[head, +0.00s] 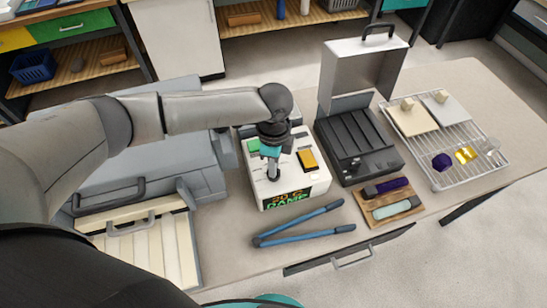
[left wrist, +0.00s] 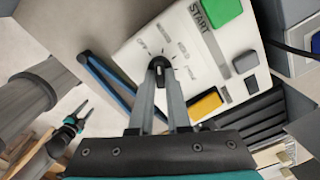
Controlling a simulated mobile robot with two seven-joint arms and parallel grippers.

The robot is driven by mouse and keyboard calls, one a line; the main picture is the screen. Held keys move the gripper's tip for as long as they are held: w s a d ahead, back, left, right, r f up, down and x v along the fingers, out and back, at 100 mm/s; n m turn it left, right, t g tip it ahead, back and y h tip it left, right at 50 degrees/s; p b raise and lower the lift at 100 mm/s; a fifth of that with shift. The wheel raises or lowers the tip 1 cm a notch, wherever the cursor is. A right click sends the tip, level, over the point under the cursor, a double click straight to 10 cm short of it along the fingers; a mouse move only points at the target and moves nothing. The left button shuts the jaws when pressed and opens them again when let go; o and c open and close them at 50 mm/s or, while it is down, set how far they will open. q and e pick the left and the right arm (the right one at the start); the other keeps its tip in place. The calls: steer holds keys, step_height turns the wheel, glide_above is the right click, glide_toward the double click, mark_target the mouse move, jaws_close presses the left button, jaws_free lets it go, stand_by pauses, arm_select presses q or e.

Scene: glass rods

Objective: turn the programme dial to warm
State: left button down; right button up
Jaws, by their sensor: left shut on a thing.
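The white control box (head: 262,190) stands mid-table, with a green START button (left wrist: 222,12), a yellow button (left wrist: 205,104) and a lit display (head: 290,201) on its front. My left gripper (head: 274,174) reaches down over its top. In the left wrist view my left gripper (left wrist: 161,78) is shut on the dark programme dial (left wrist: 160,62), fingers on either side. A pale mark shows on the dial's upper part. Labels ring it; OFF is at its left, the others are too blurred to read surely. My right gripper (left wrist: 78,118) is small at the lower left; its jaw state is unclear.
Blue-handled tongs (head: 300,225) lie in front of the box. A black case with an open lid (head: 360,145) stands to its right, beside a wire rack (head: 455,175) and a wooden tray (head: 412,212). A grey machine (head: 170,165) is at left.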

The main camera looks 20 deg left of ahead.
arm_select(q)
steer(key=shift+m+p, duration=0.65)
steer(key=shift+m, duration=0.55)
steer(key=c, duration=0.9)
jaws_free()
step_height(320, 180, up, 15)
steer(key=shift+r+p, duration=0.15)
steer(key=shift+p, duration=0.15)
steer(key=shift+s, duration=0.1)
